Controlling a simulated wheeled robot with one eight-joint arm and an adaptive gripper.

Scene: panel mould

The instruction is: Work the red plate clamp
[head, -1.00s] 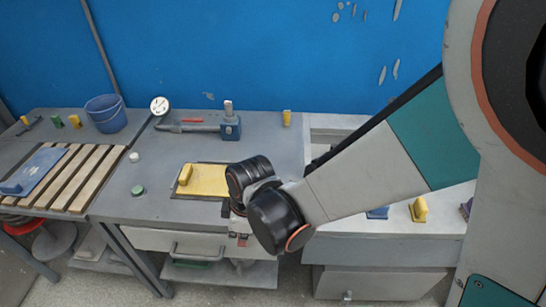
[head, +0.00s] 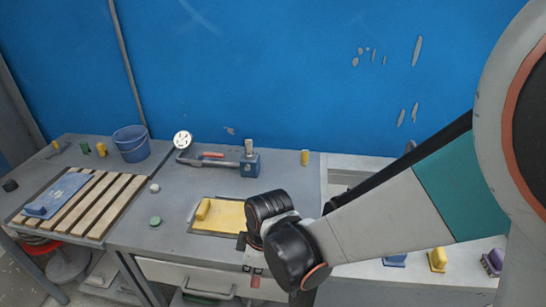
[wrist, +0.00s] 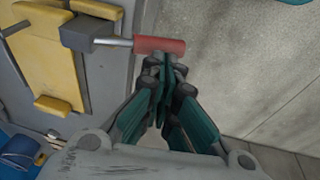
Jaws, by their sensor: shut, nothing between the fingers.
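The red clamp handle (wrist: 160,44) shows in the wrist view, on a metal rod from a dark grey block (wrist: 88,35) at the edge of the yellow plate (wrist: 52,58). In the head view the yellow plate (head: 229,215) lies on the bench, and a small red part (head: 256,282) shows below my wrist at the front edge. My gripper (wrist: 166,66) is shut and empty, its fingertips just below the handle's right part in the wrist view. I cannot tell whether they touch it. In the head view my wrist hides the gripper.
A blue block tool with a bar (head: 250,163) lies at the back of the bench. A blue bucket (head: 131,145), slatted rack (head: 92,205) and green round piece (head: 155,222) are to the left. A drawer (head: 175,271) is under the front edge. Yellow and purple pieces stand at right.

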